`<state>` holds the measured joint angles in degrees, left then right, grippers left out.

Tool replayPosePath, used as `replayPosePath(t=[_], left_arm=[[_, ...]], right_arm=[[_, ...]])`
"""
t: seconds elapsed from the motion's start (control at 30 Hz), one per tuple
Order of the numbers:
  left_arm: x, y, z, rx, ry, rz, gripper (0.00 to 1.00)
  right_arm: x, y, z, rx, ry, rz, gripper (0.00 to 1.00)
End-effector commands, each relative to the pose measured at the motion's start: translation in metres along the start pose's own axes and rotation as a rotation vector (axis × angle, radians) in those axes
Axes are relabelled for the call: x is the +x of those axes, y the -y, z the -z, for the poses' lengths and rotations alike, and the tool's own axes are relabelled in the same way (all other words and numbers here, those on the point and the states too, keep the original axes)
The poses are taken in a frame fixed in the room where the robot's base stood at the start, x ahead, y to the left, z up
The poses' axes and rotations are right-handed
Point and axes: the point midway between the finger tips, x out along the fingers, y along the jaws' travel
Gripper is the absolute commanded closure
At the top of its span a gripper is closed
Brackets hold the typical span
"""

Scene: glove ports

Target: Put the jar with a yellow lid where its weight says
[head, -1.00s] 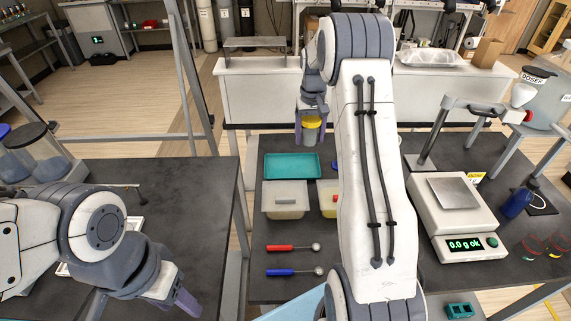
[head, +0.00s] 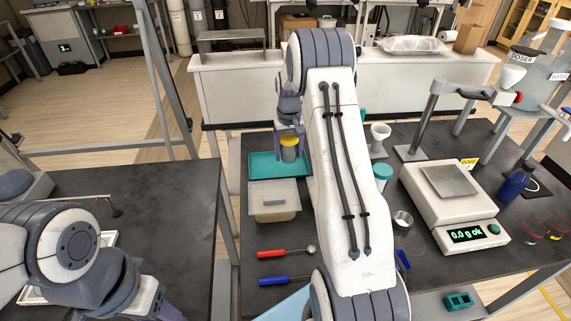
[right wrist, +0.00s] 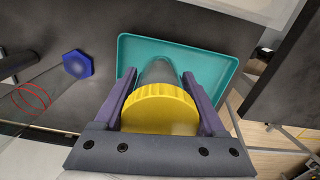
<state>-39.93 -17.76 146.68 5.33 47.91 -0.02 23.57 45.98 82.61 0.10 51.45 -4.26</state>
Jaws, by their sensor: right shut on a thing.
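The jar with a yellow lid (head: 289,141) is held by my right gripper (head: 289,152) over the teal tray (head: 263,168) at the back of the bench. In the right wrist view the yellow lid (right wrist: 160,110) faces the camera, with a purple finger on each side of the clear jar. I cannot tell whether the jar touches the tray. The scale (head: 455,210) stands at the right and its display reads "0.0 g ok"; its pan is empty. My left gripper (head: 165,312) is at the bottom left, cut by the frame edge, so its opening is unclear.
A lidded box (head: 274,203) is just in front of the tray. A red-handled scoop (head: 285,253) and a blue-handled scoop (head: 285,280) lie nearer. A jar with a teal lid (head: 382,172) and a white funnel (head: 380,135) stand right of my right arm. A blue bottle (head: 514,185) is beside the scale.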

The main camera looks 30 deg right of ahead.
Motion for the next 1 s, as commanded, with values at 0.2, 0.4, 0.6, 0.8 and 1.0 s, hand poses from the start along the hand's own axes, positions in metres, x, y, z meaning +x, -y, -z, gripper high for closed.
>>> replayPosePath(t=[0.2, 0.4, 0.6, 0.8, 1.0], left_arm=[[-0.006, 0.000, 0.000, 0.000, 0.000, 0.000, 0.50], [-0.014, -0.001, 0.001, -0.001, 0.000, 0.000, 0.50], [-0.014, -0.001, 0.001, -0.001, 0.000, 0.000, 0.50], [-0.012, -0.001, 0.001, -0.001, 0.000, 0.000, 0.50], [-0.012, -0.001, 0.001, -0.001, 0.000, 0.000, 0.50]], right_arm=[[0.019, 0.001, 0.000, -0.001, -0.001, 0.000, 1.00], [0.045, 0.001, 0.000, -0.001, 0.002, 0.000, 1.00], [0.054, 0.001, 0.001, -0.002, -0.003, 0.000, 1.00], [0.057, 0.001, 0.001, -0.001, -0.002, 0.000, 1.00], [0.057, 0.001, 0.000, -0.001, -0.002, 0.000, 0.00]])
